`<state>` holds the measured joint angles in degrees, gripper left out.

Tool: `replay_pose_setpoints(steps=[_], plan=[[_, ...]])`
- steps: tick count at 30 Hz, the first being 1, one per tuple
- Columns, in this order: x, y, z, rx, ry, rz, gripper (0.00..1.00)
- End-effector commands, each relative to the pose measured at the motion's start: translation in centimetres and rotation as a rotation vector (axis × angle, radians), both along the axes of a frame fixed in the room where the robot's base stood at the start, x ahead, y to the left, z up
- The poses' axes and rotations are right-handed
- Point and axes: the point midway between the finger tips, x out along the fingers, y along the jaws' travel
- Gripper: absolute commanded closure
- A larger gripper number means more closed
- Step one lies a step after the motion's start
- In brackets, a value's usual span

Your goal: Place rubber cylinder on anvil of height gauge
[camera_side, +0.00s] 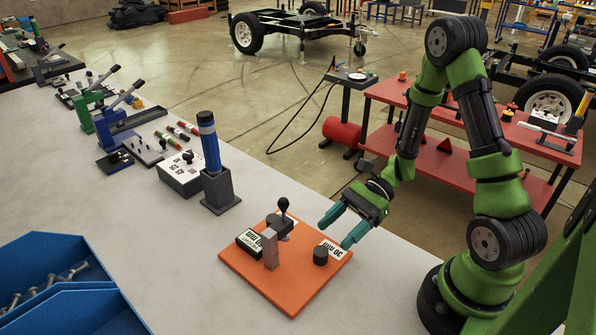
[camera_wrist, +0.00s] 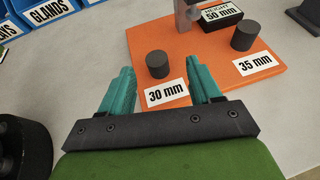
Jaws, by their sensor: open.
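A short black cylinder (camera_side: 320,256) stands upright on the orange board (camera_side: 295,295), beside a white 30 mm label. It also shows in the wrist view (camera_wrist: 157,64), straight ahead between my fingertips but beyond them. A second black cylinder (camera_wrist: 244,36) stands by the 35 mm label on the right. A grey upright block (camera_side: 271,250) stands on the board next to a black block marked 50 mm (camera_wrist: 221,14); its top is cut off in the wrist view. Which part is the anvil is unclear. My gripper (camera_side: 343,225) is open and empty, above the board's right edge, apart from the cylinder.
A black ball-topped handle (camera_side: 283,205) rises at the board's back. A blue column on a grey base (camera_side: 219,190) stands behind left. Blue bins (camera_side: 50,262) are at the lower left. The bench between bins and board is clear.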

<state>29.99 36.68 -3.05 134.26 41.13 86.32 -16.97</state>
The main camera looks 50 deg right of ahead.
Motion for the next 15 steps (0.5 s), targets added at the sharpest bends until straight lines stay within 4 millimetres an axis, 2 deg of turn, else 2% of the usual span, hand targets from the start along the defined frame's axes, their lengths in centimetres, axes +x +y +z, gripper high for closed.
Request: replay_pose_setpoints(steps=[9,15], plan=[[0.1,3.8,-2.3,0.003,0.002,0.004,0.37],[0.3,4.3,-2.5,0.0,0.001,0.002,0.37]])
